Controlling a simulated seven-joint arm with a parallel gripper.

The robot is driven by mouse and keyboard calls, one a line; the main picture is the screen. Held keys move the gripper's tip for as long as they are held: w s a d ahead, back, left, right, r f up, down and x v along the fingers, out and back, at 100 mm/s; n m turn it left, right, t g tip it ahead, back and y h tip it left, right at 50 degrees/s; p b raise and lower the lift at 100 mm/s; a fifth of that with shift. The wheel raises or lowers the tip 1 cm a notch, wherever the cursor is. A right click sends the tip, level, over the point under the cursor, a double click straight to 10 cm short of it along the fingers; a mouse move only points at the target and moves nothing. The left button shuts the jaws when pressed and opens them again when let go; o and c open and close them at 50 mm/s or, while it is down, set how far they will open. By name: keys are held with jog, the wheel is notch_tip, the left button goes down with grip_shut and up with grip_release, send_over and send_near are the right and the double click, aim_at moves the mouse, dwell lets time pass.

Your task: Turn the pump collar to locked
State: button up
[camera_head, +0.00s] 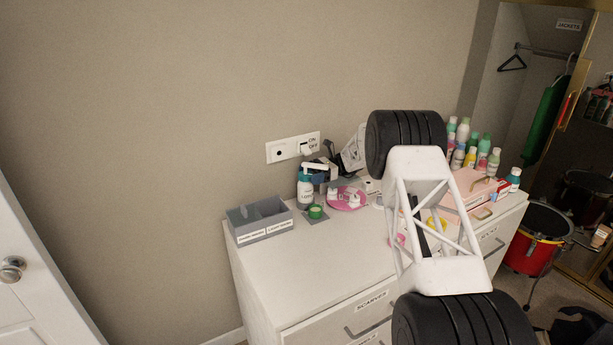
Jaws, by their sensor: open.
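The pump bottle (305,191) is teal with a white label and stands upright near the back left of the white dresser top. Its white pump head (316,167) points to the right. The collar below the head is too small to read as locked or unlocked. My gripper (329,158) is behind and to the right of the bottle, close to the pump head. It is small and partly hidden by my arm, and I see nothing held in it. I cannot tell whether it touches the bottle.
A grey divided box (262,230) stands left of the bottle. A green-rimmed jar (316,211) and a pink round tray (345,205) with small white items are in front and to the right. Several bottles (470,150) crowd the back right. The front left dresser top is clear.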

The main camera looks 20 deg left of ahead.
jog(key=shift+v, duration=2.95)
